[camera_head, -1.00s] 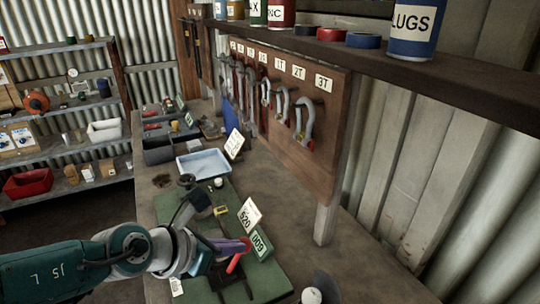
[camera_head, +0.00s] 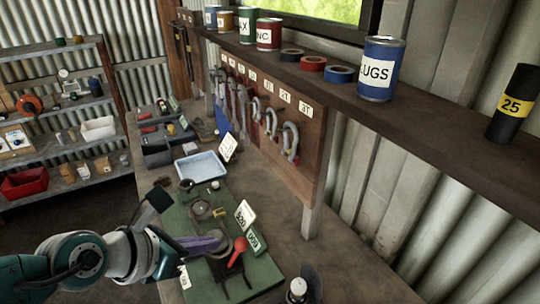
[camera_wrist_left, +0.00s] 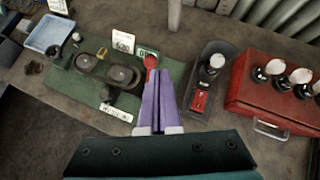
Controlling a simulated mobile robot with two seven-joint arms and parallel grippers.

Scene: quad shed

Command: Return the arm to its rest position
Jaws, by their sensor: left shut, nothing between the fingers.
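My left arm comes in from the lower left in the head view. Its gripper (camera_head: 222,242) has purple fingers, shut with nothing between them, over the front part of the green mat (camera_head: 262,272). The fingers also show in the wrist view (camera_wrist_left: 158,78), side by side and pointing away from the wrist. A red-knobbed lever (camera_head: 240,245) stands just beyond the fingertips; it also shows in the wrist view (camera_wrist_left: 151,62). I cannot tell whether the fingers touch it. My right gripper is not in view.
The bench holds a blue-white tray (camera_head: 200,167) and a green tag (camera_head: 255,240). A shelf (camera_head: 420,125) with cans runs above the tool board (camera_head: 270,140). In the wrist view a red box (camera_wrist_left: 262,95) and a dark tray (camera_wrist_left: 212,115) lie to the right.

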